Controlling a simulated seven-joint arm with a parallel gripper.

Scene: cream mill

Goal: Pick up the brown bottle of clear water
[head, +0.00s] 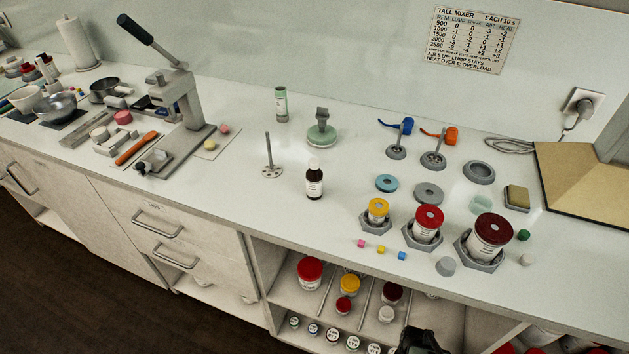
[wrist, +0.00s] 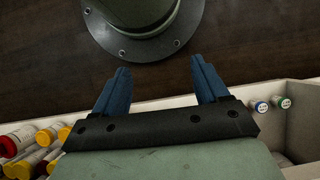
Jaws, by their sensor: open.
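The brown bottle (head: 314,180) stands upright on the white counter in the head view, left of the middle group of jars. It has a white cap and a white label; its contents cannot be made out. My gripper (wrist: 160,66) shows in the wrist view with its two blue fingers wide apart and nothing between them. It is over the dark floor by the open shelf, away from the bottle. The bottle does not show in the wrist view.
A metal stand with a rod (head: 270,168) is left of the bottle, and a green-based weight (head: 322,136) is behind it. A yellow-lidded jar (head: 377,211) in a hexagonal holder stands to its right. The counter in front of the bottle is clear.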

